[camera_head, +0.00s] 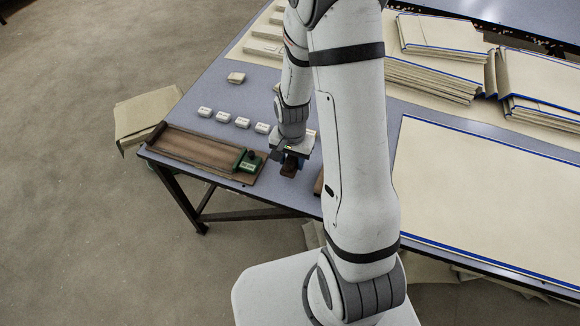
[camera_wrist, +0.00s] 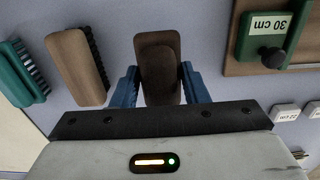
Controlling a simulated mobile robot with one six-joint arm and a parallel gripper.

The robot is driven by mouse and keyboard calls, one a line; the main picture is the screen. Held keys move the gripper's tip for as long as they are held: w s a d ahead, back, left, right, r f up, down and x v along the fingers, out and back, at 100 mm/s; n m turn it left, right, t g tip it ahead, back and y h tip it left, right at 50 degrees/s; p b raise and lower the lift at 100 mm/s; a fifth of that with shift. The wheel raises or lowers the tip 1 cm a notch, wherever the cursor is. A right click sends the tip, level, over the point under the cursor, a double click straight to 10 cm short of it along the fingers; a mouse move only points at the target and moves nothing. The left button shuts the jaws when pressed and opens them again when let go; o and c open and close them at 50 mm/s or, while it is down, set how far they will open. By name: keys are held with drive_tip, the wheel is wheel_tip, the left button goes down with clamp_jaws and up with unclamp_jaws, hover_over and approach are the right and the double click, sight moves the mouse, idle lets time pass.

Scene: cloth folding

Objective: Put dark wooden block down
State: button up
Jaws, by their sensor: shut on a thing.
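My gripper (camera_wrist: 160,88) is shut on a dark wooden block (camera_wrist: 158,66), with a blue finger on each side of it in the wrist view. The block is brown with rounded corners and shows a smaller raised part on top. In the head view the block (camera_head: 289,168) hangs below my gripper (camera_head: 290,157) near the table's front edge, right of the wooden tray. I cannot tell whether its underside touches the table.
The wooden tray (camera_head: 190,148) holds a green block marked 30 cm (camera_wrist: 268,35). A wooden brush (camera_wrist: 76,66) and a green brush (camera_wrist: 22,75) lie left of the held block in the wrist view. Small white labelled blocks (camera_head: 242,122) and a large cream cloth (camera_head: 480,190) are on the table (camera_head: 215,92).

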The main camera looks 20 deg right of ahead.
drive_tip(key=shift+a+f, duration=0.1)
drive_tip(key=shift+f, duration=1.95)
drive_tip(key=shift+f, duration=0.25)
drive_tip(key=o, duration=1)
drive_tip(key=shift+s+r, duration=0.1)
